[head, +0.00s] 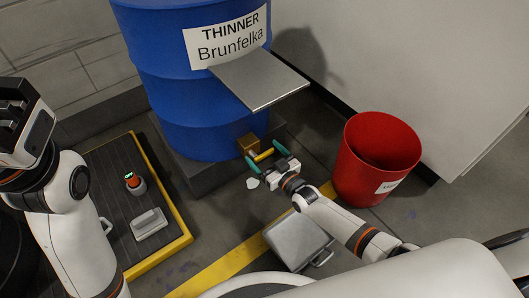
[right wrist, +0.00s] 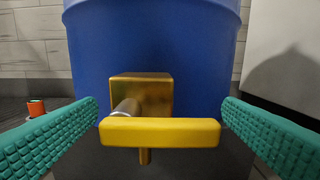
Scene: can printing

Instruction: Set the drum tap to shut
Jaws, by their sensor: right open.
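The blue drum (head: 205,110) has a label reading "THINNER Brunfelka". Its brass tap (head: 248,143) is low on the front and has a yellow lever (head: 264,155). In the right wrist view the lever (right wrist: 160,133) lies level and crosswise in front of the brass body (right wrist: 150,92), with a silver stem (right wrist: 126,108) behind its left part. A short spout (right wrist: 145,157) points down below it. My right gripper (head: 267,155) is open at the tap, one teal finger on each side of the lever. I cannot tell whether either finger touches it.
A grey metal plate (head: 260,80) juts out above the tap. A red bin (head: 365,170) stands to the right. A grey case (head: 296,238) lies on the floor below my right forearm. A pale spot (head: 252,183) is on the floor near the tap.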

